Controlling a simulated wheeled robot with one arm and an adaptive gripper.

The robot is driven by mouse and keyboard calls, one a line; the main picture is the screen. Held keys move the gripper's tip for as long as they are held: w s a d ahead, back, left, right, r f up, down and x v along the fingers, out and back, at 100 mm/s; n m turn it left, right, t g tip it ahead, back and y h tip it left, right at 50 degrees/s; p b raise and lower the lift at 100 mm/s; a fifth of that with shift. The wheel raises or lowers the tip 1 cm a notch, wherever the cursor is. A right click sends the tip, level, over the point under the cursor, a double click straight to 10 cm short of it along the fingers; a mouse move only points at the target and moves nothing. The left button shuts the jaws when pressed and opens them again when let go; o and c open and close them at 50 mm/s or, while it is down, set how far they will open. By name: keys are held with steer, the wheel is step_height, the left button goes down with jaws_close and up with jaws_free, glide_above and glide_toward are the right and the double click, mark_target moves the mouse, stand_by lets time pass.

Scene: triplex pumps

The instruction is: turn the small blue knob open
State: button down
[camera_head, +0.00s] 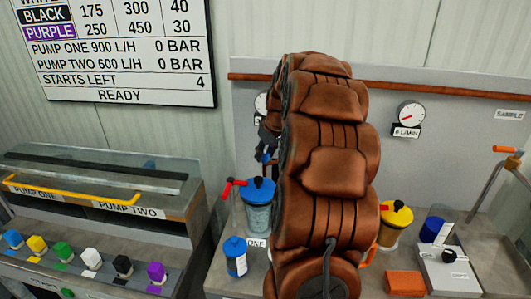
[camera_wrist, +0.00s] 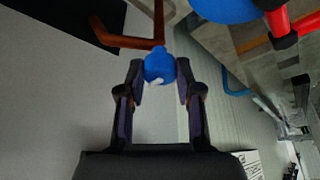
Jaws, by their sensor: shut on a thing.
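The small blue knob (camera_wrist: 158,65) is in the upper middle of the wrist view, at the end of a brown pipe. A small whitish mark shows on its lower side. My gripper (camera_wrist: 159,77) is shut on it, with one dark finger on each side. In the head view my arm hides much of the middle; my gripper (camera_head: 267,150) shows at its left edge, above a blue-lidded container. Little of the knob can be made out there.
The blue-lidded container (camera_head: 259,206) with a red handle stands just below my gripper. A small blue bottle (camera_head: 236,257) is in front of it. A yellow-lidded container (camera_head: 395,224) and an orange block (camera_head: 405,283) are right of my arm. The board (camera_head: 120,60) reads READY.

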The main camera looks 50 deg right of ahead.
steer(key=shift+m, duration=0.3)
steer(key=m+b, duration=0.1)
steer(key=m+h+b, duration=0.1)
steer(key=m, duration=0.1)
steer(key=shift+a+f+m+g+h, duration=0.1)
steer(key=shift+m+g+h, duration=0.2)
steer(key=m+g+h+b, duration=0.1)
steer(key=m+b, duration=0.1)
steer(key=m, duration=0.2)
steer(key=shift+w, duration=0.15)
steer(key=m+g, duration=0.1)
steer(key=m, duration=0.1)
steer(key=m+g+b, duration=0.1)
steer(key=m, duration=0.2)
steer(key=shift+w+a+h, duration=0.1)
steer(key=shift+h, duration=0.3)
steer(key=m+g+b, duration=0.1)
steer(key=m, duration=0.3)
steer(key=shift+w+m+g, duration=0.1)
steer(key=shift+m+g, duration=0.2)
steer(key=shift+g, duration=0.1)
steer(key=c, duration=0.8)
jaws_free()
